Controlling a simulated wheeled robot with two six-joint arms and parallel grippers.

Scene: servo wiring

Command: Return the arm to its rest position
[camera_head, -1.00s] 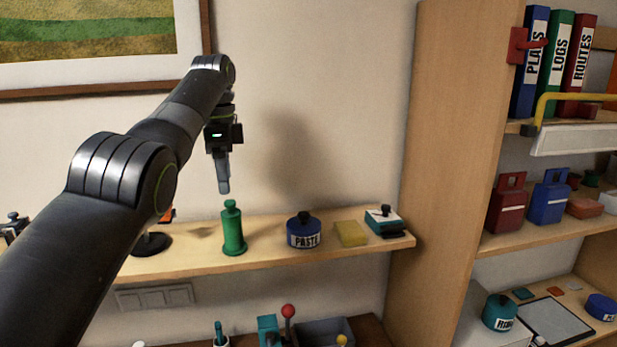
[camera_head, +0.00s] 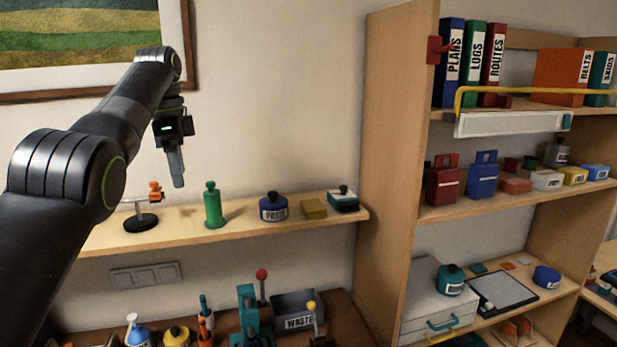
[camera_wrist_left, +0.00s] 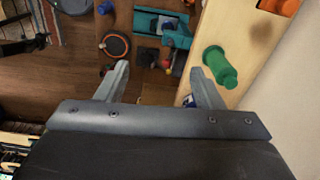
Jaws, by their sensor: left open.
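My left gripper (camera_head: 177,168) is raised above the wall shelf in the head view, fingers pointing down. In the left wrist view my left gripper (camera_wrist_left: 157,82) has its two fingers apart with nothing between them. The green bottle-shaped object (camera_head: 213,206) stands upright on the shelf, to the right of and below the fingertips. It also shows near the right finger in the left wrist view (camera_wrist_left: 219,68), apart from it as far as I can tell. My right gripper is in neither view.
A tall bookcase (camera_head: 388,140) stands right. Below are a waste bin (camera_head: 298,311) and levers. The wall between is clear.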

